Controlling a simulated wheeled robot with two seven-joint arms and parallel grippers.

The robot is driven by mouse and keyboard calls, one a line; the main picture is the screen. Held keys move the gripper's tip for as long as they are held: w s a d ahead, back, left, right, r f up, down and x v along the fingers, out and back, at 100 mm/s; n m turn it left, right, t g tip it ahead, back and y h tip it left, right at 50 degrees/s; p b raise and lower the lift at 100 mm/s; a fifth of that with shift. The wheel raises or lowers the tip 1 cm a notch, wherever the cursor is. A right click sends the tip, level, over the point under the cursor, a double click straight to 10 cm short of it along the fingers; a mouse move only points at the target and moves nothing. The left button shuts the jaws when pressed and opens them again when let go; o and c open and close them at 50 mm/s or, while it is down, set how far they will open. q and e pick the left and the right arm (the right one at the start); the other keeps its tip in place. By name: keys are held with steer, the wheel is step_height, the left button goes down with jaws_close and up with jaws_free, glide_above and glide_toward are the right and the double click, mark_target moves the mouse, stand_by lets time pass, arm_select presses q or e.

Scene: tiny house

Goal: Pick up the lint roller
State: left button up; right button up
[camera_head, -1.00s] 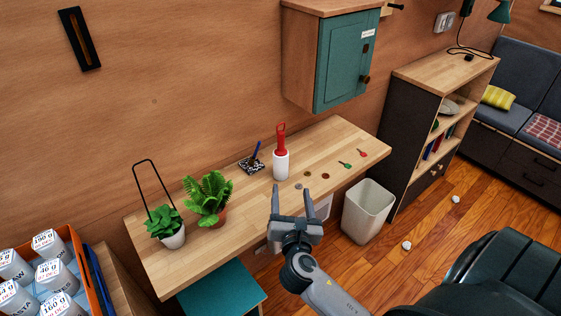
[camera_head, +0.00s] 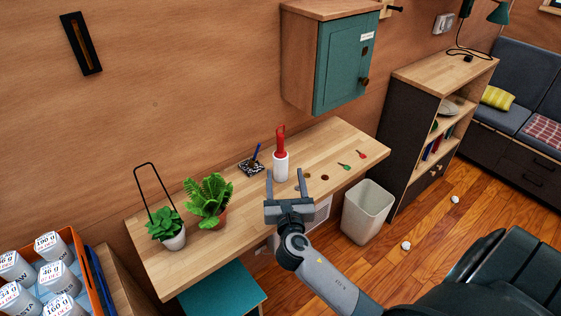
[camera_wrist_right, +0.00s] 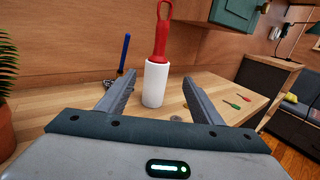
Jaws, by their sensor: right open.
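The lint roller (camera_head: 281,164) stands upright on the wooden desk, with a white roll below and a red handle on top. It also shows in the right wrist view (camera_wrist_right: 155,84), between and beyond my two fingers. My right gripper (camera_head: 284,176) is open and empty, just in front of the roller's lower part, its fingers pointing toward it. In the right wrist view my right gripper (camera_wrist_right: 160,88) has one finger on each side of the white roll; I cannot tell whether either touches it. My left gripper is not in view.
Coins and two small keys (camera_head: 361,154) lie to the right. A teal wall cabinet (camera_head: 340,65) hangs above. A bin (camera_head: 367,212) stands on the floor.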

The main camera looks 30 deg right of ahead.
mark_target(283, 162)
steer(key=p+x, duration=0.1)
steer(key=x, duration=0.6)
steer(key=shift+w+d, duration=0.15)
steer(key=shift+w, duration=0.15)
steer(key=shift+a+f+p+x, duration=0.15)
steer(key=shift+p+x, duration=0.2)
steer(key=shift+x, duration=0.6)
steer(key=shift+a+f+p+x, duration=0.1)
steer(key=shift+a+p+x, duration=0.2)
steer(key=shift+x, duration=1.55)
steer(key=c, duration=1.2)
